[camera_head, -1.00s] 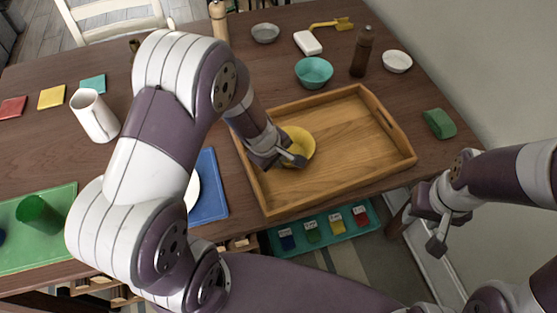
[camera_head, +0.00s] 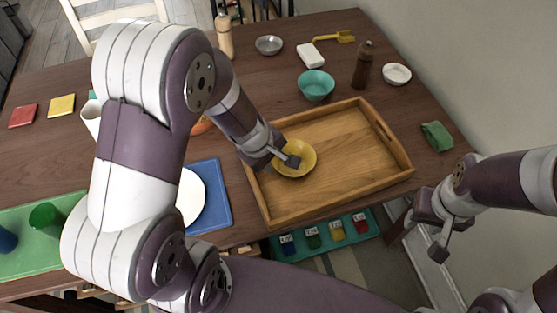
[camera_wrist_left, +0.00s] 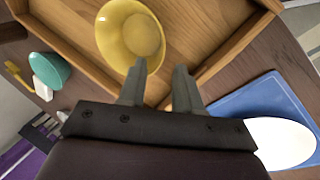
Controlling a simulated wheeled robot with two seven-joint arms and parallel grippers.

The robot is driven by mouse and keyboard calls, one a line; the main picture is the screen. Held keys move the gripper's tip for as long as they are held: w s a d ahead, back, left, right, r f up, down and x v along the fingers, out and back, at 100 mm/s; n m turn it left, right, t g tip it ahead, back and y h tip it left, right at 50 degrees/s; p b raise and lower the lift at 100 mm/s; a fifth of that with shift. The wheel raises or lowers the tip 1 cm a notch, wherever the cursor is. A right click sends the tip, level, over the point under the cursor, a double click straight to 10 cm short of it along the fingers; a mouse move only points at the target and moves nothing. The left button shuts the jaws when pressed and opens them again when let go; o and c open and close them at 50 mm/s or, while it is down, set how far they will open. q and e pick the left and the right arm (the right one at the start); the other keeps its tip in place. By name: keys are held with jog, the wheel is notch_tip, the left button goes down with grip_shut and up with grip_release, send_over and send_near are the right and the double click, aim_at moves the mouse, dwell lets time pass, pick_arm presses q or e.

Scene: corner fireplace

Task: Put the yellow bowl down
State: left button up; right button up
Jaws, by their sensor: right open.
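The yellow bowl (camera_head: 301,163) sits upright inside the wooden tray (camera_head: 350,195), in its left part, and looks to rest on the tray floor. My left gripper (camera_head: 286,157) is at the bowl's near left side. In the left wrist view the two fingers (camera_wrist_left: 160,68) stand apart with a gap between them. One fingertip overlaps the rim of the yellow bowl (camera_wrist_left: 128,36), and the other is outside it. Contact with the rim cannot be told. My right gripper (camera_head: 424,238) is open and empty off the table's right edge.
A teal bowl (camera_head: 316,86), brown bottle (camera_head: 362,66) and white block (camera_head: 311,55) stand behind the tray. A green sponge (camera_head: 437,136) lies to its right. A blue mat with a white plate (camera_head: 190,196) lies left. The tray's middle and right are clear.

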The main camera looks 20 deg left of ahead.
pick_arm(q)
jog(key=s+a+r+m+g+y, duration=0.2)
jog(key=s+r+m, duration=0.5)
jog(key=m, duration=0.5)
jog(key=shift+s+a+r+m+p, duration=0.35)
jog(key=shift+s+a+p, duration=0.1)
jog(key=shift+s, duration=0.4)
